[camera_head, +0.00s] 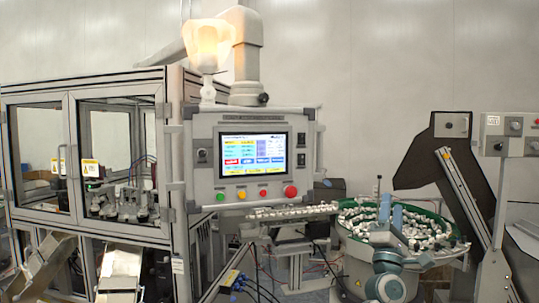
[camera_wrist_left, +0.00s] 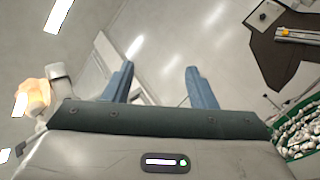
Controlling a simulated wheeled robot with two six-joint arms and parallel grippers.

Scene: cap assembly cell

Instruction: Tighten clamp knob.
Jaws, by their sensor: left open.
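A small black knob (camera_head: 263,99), which looks like the clamp knob, sits at the lower right of the grey support arm (camera_head: 247,60) above the control panel. My left gripper (camera_head: 391,207) points upward in front of the bowl feeder, well to the right of the knob and below it. Its two blue fingers are apart with nothing between them, as the left wrist view (camera_wrist_left: 160,80) also shows. The knob cannot be made out in the wrist view. My right gripper is not in view.
The control panel (camera_head: 313,165) has a lit screen and coloured buttons. A glowing lamp (camera_head: 209,45) stands beside the support arm. The green-rimmed bowl feeder (camera_head: 455,221) holds many small white parts. A dark chute (camera_head: 466,180) rises at the right. The space above the bowl looks clear.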

